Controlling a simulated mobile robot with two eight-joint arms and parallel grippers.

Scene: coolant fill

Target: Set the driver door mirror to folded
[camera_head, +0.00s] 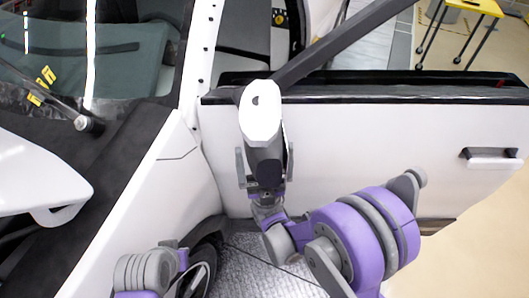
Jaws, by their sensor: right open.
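The driver door mirror (260,118) has a white cap and stands out from the front upper corner of the white driver door (370,150). A dark part continues below the cap. My right gripper (265,162) reaches up from below, with one finger on each side of this dark part. The fingers are open, and gaps show beside the dark part. I cannot tell whether either finger touches it. My left arm (150,270) shows at the bottom left, but its gripper is not visible.
The door stands open, with a handle (490,156) at right. The windshield (80,60) and front fender (150,200) lie to the left. A dark wheel (208,255) is below. A yellow table (475,8) stands at the back right.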

